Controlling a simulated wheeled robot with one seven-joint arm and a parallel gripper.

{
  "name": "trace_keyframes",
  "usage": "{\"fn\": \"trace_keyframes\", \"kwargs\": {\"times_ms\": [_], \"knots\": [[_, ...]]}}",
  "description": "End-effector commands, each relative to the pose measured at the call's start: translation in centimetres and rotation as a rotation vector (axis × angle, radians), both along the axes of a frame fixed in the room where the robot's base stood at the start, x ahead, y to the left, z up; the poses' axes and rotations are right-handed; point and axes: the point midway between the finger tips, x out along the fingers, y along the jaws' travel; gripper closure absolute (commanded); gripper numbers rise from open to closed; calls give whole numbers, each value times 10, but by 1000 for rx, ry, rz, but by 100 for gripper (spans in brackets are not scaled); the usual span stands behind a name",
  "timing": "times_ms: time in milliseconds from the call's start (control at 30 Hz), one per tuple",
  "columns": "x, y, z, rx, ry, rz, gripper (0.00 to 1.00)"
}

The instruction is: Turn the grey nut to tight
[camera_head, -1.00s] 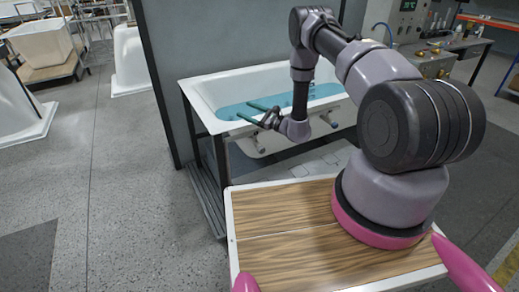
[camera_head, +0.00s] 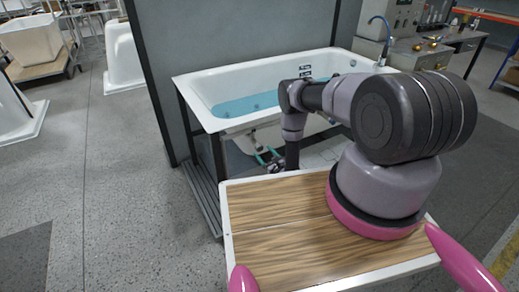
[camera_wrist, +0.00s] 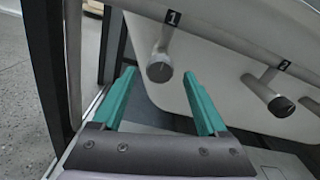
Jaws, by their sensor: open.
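Two grey nut-like round ends show under the white tub (camera_head: 185,88). In the wrist view one sits on the stem by label 1 (camera_wrist: 160,68) and another on the stem by label 2 (camera_wrist: 281,105). Both look grey, so I cannot tell which is the task's nut. My gripper (camera_wrist: 158,74) has two teal fingers spread apart and empty. The end by label 1 appears between the fingertips, apparently beyond them, with no visible contact. The label 2 end is right of the fingers. In the head view my gripper (camera_head: 268,157) is low beside the tub, partly hidden by my arm.
The tub holds blue water (camera_head: 245,105) and stands in a dark frame whose post (camera_wrist: 44,70) is close left of my fingers. A grey partition (camera_head: 235,40) is behind. A workbench with a tap (camera_head: 385,35) is at the back right. Open floor (camera_head: 115,190) lies left.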

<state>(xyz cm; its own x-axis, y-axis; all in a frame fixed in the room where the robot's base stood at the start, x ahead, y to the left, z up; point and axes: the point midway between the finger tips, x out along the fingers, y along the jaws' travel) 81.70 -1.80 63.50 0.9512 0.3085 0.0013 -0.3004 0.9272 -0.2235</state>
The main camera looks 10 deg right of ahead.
Motion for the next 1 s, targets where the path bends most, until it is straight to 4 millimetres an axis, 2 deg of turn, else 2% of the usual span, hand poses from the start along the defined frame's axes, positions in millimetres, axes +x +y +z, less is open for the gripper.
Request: {"fn": "trace_keyframes", "kwargs": {"times_ms": [100,300,633,833,1000], "knots": [[20,7,1,1,-3,1,24],[37,12,0,0,0,0,24],[40,13,0,1,1,1,24],[40,13,0,1,1,1,100],[40,13,0,5,3,0,100]]}}
